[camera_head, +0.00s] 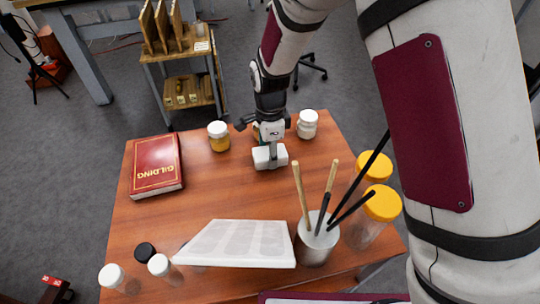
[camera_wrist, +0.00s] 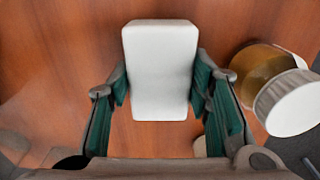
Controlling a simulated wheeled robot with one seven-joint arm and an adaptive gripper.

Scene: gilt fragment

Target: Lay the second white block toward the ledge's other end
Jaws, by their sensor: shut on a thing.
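A white block (camera_head: 269,157) with rounded edges is at the far middle of the wooden table. My gripper (camera_head: 271,148) reaches down to it from above. In the wrist view the block (camera_wrist: 160,70) sits between the two green-padded fingers of my gripper (camera_wrist: 160,85), which are shut on its sides. I cannot tell whether the block touches the table or hangs just above it. I see no second loose white block, and nothing I can surely call the ledge.
An amber jar (camera_head: 219,137) and a white-lidded jar (camera_head: 307,124) flank the gripper. A red book (camera_head: 157,165) lies left. A pale slanted panel (camera_head: 237,243), a brush cup (camera_head: 317,243) and yellow-lidded jars (camera_head: 382,203) stand nearer. The table (camera_head: 220,190) is clear between book and block.

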